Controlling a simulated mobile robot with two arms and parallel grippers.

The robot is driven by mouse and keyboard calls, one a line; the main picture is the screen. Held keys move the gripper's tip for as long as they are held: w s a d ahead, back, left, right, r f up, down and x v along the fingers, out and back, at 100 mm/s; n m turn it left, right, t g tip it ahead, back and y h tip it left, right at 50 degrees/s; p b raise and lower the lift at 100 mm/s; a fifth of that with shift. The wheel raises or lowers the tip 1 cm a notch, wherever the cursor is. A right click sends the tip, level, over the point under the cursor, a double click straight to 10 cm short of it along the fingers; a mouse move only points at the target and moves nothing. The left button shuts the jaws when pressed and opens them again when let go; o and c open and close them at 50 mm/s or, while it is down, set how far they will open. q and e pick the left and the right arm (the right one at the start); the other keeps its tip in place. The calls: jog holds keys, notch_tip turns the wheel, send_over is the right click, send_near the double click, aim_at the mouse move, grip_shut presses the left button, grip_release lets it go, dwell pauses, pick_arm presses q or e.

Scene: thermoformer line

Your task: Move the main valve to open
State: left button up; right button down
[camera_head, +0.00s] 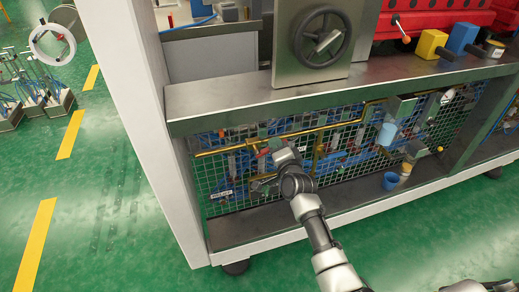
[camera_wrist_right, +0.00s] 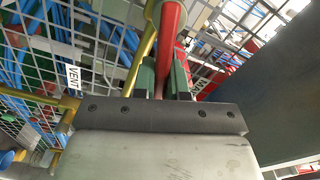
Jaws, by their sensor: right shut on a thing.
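A white label reading VENT (camera_wrist_right: 73,77) hangs on the mesh left of the gripper. The valve body is mostly hidden. My left gripper is not in view.
A steel ledge (camera_head: 230,98) overhangs the mesh (camera_head: 340,150), with a dark handwheel (camera_head: 322,37) above. A lower shelf (camera_head: 240,230) holds a blue cup (camera_head: 391,181). A white post (camera_head: 140,110) stands left. Green floor is open at the left and front.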

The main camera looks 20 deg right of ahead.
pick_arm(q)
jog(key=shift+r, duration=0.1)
pick_arm(e)
jog(key=shift+f, duration=0.25)
jog(key=shift+f+m, duration=0.2)
jog(key=shift+m, duration=0.3)
jog(key=shift+d+f+m+b, duration=0.1)
jog(key=shift+f+m+b, duration=0.5)
jog(key=shift+m, duration=0.5)
jog(key=c, duration=1.1)
grip_release()
jog(key=shift+r, duration=0.2)
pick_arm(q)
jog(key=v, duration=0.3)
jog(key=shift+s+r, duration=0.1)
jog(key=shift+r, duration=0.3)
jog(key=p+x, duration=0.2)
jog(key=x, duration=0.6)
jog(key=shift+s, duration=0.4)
pick_arm(e)
jog(key=s, duration=1.1)
jog(key=shift+d, duration=0.2)
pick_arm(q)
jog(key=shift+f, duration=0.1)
pick_arm(e)
jog(key=shift+w, duration=0.1)
